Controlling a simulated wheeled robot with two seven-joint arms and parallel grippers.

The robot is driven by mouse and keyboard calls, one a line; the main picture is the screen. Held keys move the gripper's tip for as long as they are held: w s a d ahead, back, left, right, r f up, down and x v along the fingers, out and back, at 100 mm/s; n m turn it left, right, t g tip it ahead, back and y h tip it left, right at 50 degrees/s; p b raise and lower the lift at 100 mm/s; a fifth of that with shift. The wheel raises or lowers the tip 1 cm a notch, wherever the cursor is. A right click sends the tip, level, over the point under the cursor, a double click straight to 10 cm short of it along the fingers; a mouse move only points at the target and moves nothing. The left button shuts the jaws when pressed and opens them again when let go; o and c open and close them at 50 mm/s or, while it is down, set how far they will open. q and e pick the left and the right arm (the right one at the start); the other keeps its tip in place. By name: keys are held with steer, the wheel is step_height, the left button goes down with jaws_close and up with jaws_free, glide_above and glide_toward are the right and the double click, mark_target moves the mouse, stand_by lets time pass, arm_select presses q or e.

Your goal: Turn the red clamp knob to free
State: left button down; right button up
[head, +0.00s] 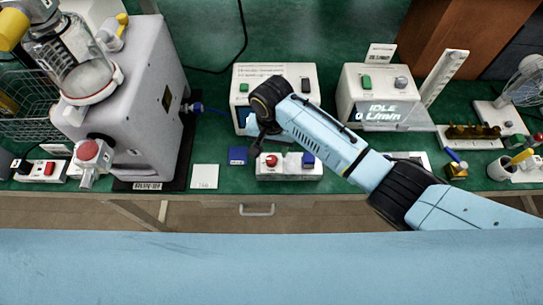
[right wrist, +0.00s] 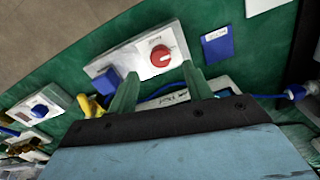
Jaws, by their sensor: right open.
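A red knob (head: 271,160) sits on the left half of a small white box (head: 289,175) on the green bench; a blue knob (head: 307,159) is on its right half. In the right wrist view the red knob (right wrist: 160,56) is round with a pale mark, beside the blue knob (right wrist: 108,80). My right gripper (head: 260,143) hangs just above and behind the box. In the right wrist view its two green-looking fingers (right wrist: 161,88) are apart and empty, with the red knob just beyond the tips. My left gripper is not in view.
A grey machine (head: 150,90) with another red knob (head: 88,151) stands at left. Two white instruments (head: 275,75) (head: 378,80) stand behind my right arm. A blue card (head: 238,156) and a white card (head: 204,176) lie left of the box. A drawer handle (head: 257,211) is below the bench edge.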

mark_target(272, 159)
step_height(272, 159, down, 5)
steer(key=shift+f+b, duration=0.15)
steer(key=shift+b, duration=0.25)
steer(key=c, duration=1)
steer(key=shift+o, duration=0.2)
